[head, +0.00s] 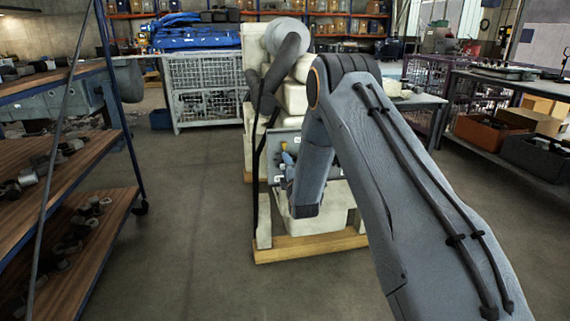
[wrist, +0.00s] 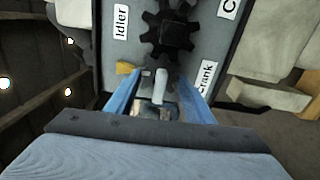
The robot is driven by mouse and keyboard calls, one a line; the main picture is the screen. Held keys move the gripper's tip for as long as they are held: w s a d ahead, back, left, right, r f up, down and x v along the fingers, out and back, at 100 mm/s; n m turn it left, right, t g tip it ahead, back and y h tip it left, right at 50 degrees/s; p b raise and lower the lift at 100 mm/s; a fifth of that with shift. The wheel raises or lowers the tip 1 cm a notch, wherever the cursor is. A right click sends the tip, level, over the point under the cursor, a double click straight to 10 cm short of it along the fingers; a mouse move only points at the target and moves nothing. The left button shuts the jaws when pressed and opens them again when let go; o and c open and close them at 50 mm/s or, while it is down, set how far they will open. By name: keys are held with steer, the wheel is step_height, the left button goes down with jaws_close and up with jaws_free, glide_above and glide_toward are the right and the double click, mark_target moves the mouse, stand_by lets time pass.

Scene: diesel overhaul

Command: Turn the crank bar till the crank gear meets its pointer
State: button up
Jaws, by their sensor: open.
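In the wrist view my gripper (wrist: 158,80) is open. Its two blue fingers stand on either side of a pale grey upright bar (wrist: 160,88), which looks like the crank bar, with a gap on each side. A dark toothed gear (wrist: 172,30) shows just beyond, on a grey panel (wrist: 143,32). The panel carries an "Idler" label (wrist: 121,22) and a "Crank" label (wrist: 206,76). A small yellow piece (wrist: 125,67), perhaps a pointer, is by the left finger.
The cream engine (head: 258,145) stands on a wooden pallet (head: 310,247). A shelf rack with parts (head: 85,205) is at the left and a bench (head: 485,85) with boxes at the right. A wire cage (head: 203,85) stands behind. The floor on both sides is clear.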

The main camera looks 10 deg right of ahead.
steer(key=s+p, duration=0.3)
steer(key=s, duration=0.4)
steer(key=shift+p, duration=0.4)
steer(key=s+r+m+g+p, duration=0.3)
steer(key=s+r+m+g, duration=0.2)
steer(key=s, duration=1.1)
steer(key=s+r+m+g+p, duration=0.3)
steer(key=s+r+m+g, duration=0.2)
steer(key=s, duration=1.1)
steer(key=s+r+m+g+p, duration=0.3)
steer(key=s+r+m+g, duration=0.3)
steer(key=s, duration=1)
steer(key=m+g, duration=0.2)
steer(key=shift+s+m, duration=0.3)
steer(key=shift+s, duration=0.1)
